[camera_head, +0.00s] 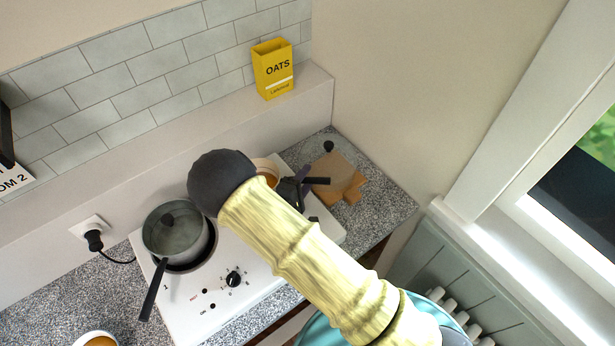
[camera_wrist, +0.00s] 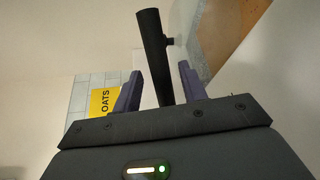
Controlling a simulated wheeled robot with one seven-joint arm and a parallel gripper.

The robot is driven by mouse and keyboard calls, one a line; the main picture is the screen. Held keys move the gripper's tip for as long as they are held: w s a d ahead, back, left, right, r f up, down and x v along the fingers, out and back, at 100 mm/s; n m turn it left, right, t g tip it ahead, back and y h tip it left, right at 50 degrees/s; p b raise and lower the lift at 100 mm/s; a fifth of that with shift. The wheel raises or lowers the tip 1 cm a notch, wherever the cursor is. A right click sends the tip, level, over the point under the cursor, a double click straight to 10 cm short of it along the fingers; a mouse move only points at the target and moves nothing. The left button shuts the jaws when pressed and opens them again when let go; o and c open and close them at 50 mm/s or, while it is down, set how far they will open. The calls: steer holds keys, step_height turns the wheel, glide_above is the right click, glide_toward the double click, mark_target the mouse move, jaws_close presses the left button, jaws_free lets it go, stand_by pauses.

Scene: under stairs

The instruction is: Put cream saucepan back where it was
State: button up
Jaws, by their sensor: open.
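The cream saucepan (camera_head: 265,165) shows only as a cream rim with an orange-brown inside, at the back right of the white hob. My arm hides most of it. A black handle (camera_head: 318,181) sticks out to the right beside my gripper (camera_head: 297,186); it seems to be the saucepan's. In the wrist view a black handle (camera_wrist: 152,45) stands between the two purple fingers of my gripper (camera_wrist: 160,88). The fingers are open, with a visible gap on each side of the handle. The pan's body is not visible in the wrist view.
A grey lidded saucepan (camera_head: 175,235) sits on the left burner of the white hob (camera_head: 190,310). A wooden board (camera_head: 338,175) lies on the speckled counter to the right. A yellow oats box (camera_head: 273,70) stands on the back ledge. A bowl (camera_head: 97,339) is at front left.

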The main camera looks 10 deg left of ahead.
steer(key=b+v, duration=0.3)
steer(key=v, duration=0.6)
steer(key=shift+s+a+f, duration=0.1)
steer(key=shift+s, duration=0.2)
steer(key=shift+s+a, duration=0.1)
steer(key=shift+s, duration=0.35)
stand_by(0.6)
